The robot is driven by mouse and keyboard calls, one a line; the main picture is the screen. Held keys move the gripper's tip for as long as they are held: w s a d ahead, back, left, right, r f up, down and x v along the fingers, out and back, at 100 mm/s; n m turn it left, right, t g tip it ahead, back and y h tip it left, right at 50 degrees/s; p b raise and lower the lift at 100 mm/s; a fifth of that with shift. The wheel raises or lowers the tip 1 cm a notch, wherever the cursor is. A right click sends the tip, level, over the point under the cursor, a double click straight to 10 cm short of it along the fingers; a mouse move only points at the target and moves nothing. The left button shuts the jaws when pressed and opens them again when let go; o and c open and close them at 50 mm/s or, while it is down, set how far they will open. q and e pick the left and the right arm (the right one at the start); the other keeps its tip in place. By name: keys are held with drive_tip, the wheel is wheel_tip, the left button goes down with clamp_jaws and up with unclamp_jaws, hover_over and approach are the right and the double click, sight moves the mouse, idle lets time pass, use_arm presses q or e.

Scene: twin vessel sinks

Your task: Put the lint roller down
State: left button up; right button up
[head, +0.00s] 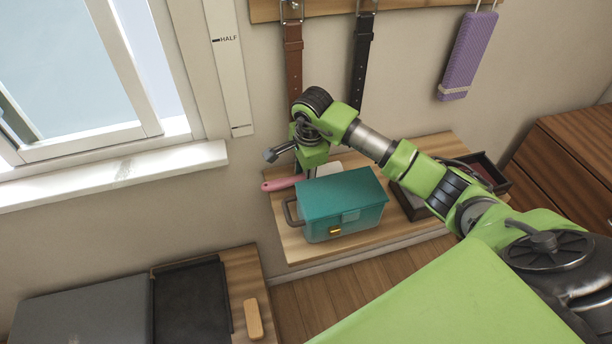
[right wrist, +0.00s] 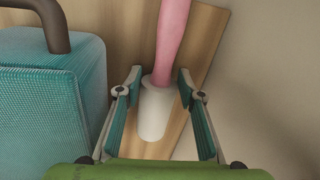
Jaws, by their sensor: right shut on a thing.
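The lint roller has a pink handle and a white roller. In the head view its handle (head: 280,184) points left behind the teal box, and my right gripper (head: 310,174) is over it, partly hidden by the box. In the right wrist view the lint roller (right wrist: 154,112) lies between the fingers of my right gripper (right wrist: 160,75), which is shut on it. It is over the wooden shelf (head: 300,250), close to its surface; I cannot tell whether it touches. My left gripper is not in view.
The teal box (head: 345,200) with a dark handle stands right in front of the lint roller. A dark tray (head: 490,165) is at the shelf's right. Belts (head: 293,60) and a purple item (head: 468,55) hang on the wall. The shelf's front left corner is bare.

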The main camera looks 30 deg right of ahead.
drive_tip(key=shift+a, duration=0.2)
drive_tip(key=o, duration=0.8)
drive_tip(key=shift+s, duration=0.1)
drive_tip(key=shift+c, duration=0.2)
drive_tip(key=shift+f, duration=0.1)
drive_tip(key=shift+d, duration=0.1)
drive_tip(key=shift+r, duration=0.25)
wheel_tip(320, 180, up, 12)
drive_tip(key=s+b, duration=0.2)
drive_tip(key=shift+a, duration=0.2)
drive_tip(key=shift+s+f, duration=0.15)
drive_tip(key=shift+f, duration=0.05)
